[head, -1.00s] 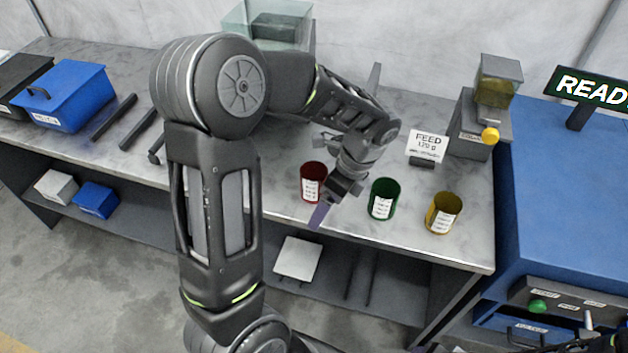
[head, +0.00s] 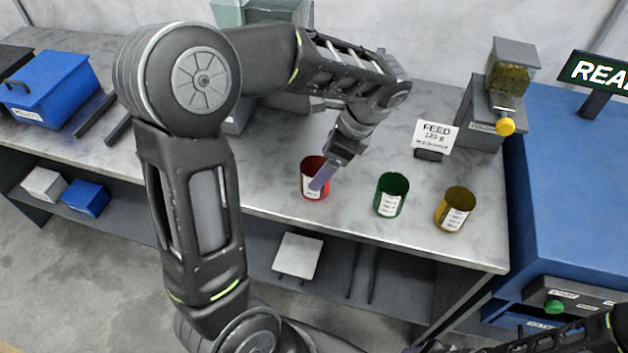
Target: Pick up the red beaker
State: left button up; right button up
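The red beaker (head: 308,172) stands upright on the grey bench near its front edge, with a white label on its front. My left gripper (head: 324,176) is at the beaker, pointing down from above right. One purple finger crosses in front of the beaker's right side and label. The other finger is hidden, so I cannot tell how wide the gripper is or whether it touches the beaker. My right arm enters at the lower right; only a small part of its gripper (head: 424,348) shows at the bottom edge.
A green beaker (head: 391,195) and a yellow beaker (head: 454,210) stand to the right of the red one. Behind them are a feed sign (head: 435,137) and a dispenser (head: 492,110). A blue box (head: 60,90) sits at the left. The bench (head: 350,222) is clear in front.

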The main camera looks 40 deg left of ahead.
pick_arm(q)
jog(key=shift+x, duration=1.1)
jog(key=shift+p+x, duration=0.6)
jog(key=shift+x, duration=2)
jog(key=shift+a, duration=0.1)
jog(key=c, duration=1.5)
jog(key=shift+o, duration=0.2)
jog(key=shift+r, duration=0.15)
